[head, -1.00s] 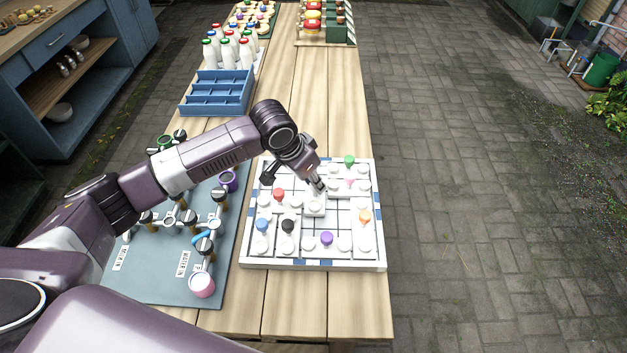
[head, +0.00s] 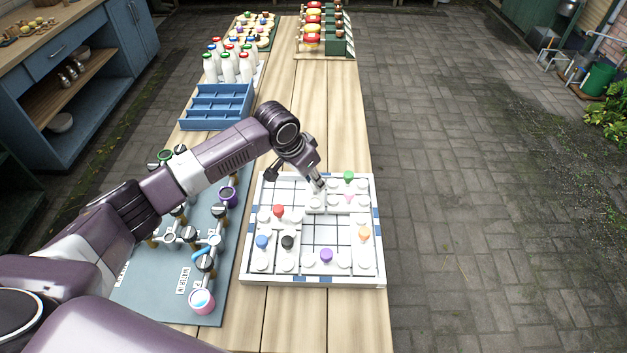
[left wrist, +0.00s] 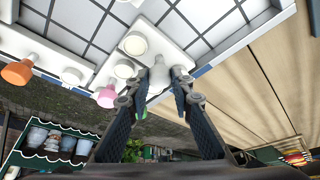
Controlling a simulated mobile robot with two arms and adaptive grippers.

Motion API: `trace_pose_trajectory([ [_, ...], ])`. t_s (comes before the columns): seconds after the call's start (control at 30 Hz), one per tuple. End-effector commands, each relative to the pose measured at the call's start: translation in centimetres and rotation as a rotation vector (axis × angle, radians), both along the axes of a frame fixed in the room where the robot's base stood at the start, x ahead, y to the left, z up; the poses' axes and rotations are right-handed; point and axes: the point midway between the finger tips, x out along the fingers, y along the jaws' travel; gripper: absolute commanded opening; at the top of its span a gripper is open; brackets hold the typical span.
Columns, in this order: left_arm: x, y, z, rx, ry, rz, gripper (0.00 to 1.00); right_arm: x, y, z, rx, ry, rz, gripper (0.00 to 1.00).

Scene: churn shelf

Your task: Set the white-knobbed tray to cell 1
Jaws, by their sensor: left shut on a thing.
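The white-knobbed tray (head: 314,204), a small white piece with pale discs, is on the gridded white board (head: 312,281), toward the back middle. My left gripper (head: 318,188) is shut on its white knob, also seen between the fingers in the left wrist view (left wrist: 157,77). The tray sits just left of the pink-knobbed tray (head: 349,199) and below-left of the green knob (head: 348,176). Whether the tray touches the board is unclear. I cannot read any cell numbers. My right gripper is not in view.
Other knobs on the board are red (head: 279,210), blue (head: 262,241), black (head: 288,242), purple (head: 326,255) and orange (head: 364,233). Bare grid shows at back left and in the middle. A grey mat (head: 200,303) with valves lies left. A blue crate (head: 216,123) stands behind.

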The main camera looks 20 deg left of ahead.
Motion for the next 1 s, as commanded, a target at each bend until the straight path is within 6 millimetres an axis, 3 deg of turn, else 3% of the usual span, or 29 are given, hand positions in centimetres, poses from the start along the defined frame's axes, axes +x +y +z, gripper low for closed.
trace_pose_trajectory([
  [0.07,0.5,0.2,0.5,0.001,-0.014,0.005,0.0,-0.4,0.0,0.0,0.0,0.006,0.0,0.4],
  [0.1,0.5,0.3,0.5,0.0,-0.015,0.005,0.23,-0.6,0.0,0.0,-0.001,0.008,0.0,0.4],
  [0.23,0.4,0.2,0.5,0.0,-0.013,0.005,0.38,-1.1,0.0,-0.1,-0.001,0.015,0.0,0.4],
  [0.63,0.0,0.3,1.0,0.001,-0.007,0.003,0.38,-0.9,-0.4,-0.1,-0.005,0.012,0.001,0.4],
  [1.0,-2.3,1.8,7.8,0.001,-0.011,0.004,0.38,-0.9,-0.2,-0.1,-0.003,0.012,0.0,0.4],
])
